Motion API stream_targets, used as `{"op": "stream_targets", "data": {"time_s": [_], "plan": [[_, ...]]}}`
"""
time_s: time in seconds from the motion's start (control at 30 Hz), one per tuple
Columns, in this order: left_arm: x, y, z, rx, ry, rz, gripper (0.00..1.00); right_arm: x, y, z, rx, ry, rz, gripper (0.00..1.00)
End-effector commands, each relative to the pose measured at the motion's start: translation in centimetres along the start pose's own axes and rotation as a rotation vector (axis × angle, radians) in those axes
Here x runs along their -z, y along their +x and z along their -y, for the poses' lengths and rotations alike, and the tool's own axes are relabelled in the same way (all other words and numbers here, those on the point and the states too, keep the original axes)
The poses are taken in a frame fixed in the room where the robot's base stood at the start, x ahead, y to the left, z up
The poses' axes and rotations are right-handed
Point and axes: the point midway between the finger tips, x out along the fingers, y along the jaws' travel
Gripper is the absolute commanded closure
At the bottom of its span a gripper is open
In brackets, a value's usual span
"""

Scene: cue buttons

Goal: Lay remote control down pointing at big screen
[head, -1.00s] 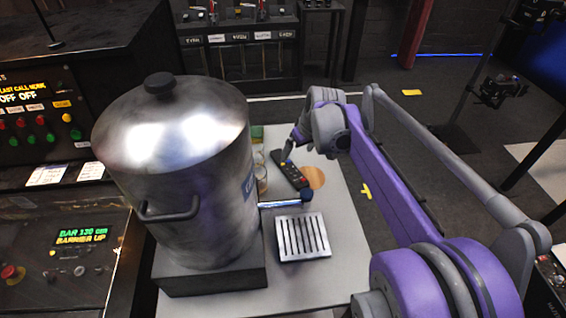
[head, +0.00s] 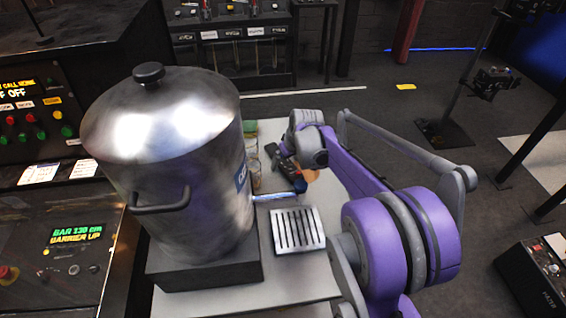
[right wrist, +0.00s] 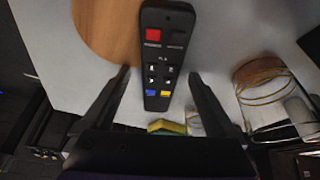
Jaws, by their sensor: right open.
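The remote control (right wrist: 166,55) is dark, with red, blue and yellow buttons. It lies on the grey-white table, partly over a round wooden disc (right wrist: 105,28). My right gripper (head: 280,155) is over it and covers much of it in the head view. In the right wrist view the open fingers (right wrist: 160,78) stand on either side of the remote's near end, with gaps. A dark bluish screen (head: 545,52), likely the big screen, is cut off at the upper right edge. My left gripper is out of view.
A large steel urn (head: 170,150) stands left of my right gripper, its tap (head: 298,186) close below it. A slotted drip tray (head: 297,230) lies in front. Glass cups (right wrist: 262,82) and a green-yellow sponge (right wrist: 166,127) are nearby. A tripod stand (head: 460,95) is at right.

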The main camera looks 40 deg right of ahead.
Motion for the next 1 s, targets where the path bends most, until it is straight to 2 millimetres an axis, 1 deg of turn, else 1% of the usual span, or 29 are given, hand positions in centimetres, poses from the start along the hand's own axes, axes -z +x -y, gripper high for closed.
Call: {"op": "stream_targets", "data": {"time_s": [0.07, 0.1, 0.17, 0.2, 0.37, 0.4, 0.47, 0.6, 0.87, 1.0], "plan": [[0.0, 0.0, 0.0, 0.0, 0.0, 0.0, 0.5, 0.0, 0.0, 0.0, 0.0, 0.0, 0.0, 0.07], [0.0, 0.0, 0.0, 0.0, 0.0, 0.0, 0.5, 0.0, 0.0, 0.0, 0.0, 0.0, 0.0, 0.09], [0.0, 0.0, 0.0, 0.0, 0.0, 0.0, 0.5, 0.0, -0.1, 0.0, 0.0, 0.0, 0.0, 0.2], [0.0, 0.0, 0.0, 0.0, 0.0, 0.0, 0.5, 0.0, -0.1, 0.0, 0.0, 0.0, 0.0, 0.27], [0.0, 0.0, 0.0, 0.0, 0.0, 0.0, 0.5, 0.0, -0.1, 0.0, 0.0, 0.0, 0.0, 0.56], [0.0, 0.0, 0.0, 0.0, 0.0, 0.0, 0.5, 0.0, -0.1, 0.0, 0.0, 0.0, 0.0, 0.63], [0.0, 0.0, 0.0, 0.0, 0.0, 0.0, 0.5, 0.0, -0.1, 0.0, 0.0, 0.0, 0.0, 0.74], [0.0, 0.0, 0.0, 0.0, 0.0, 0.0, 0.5, 0.0, -0.1, 0.0, 0.0, 0.0, 0.0, 0.99], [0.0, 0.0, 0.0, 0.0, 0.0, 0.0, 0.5, 0.1, -0.2, 0.0, 0.0, 0.0, -0.001, 1.0], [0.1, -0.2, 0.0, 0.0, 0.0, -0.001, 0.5, 0.6, -1.4, 0.0, 0.0, 0.0, -0.001, 1.0]]}}
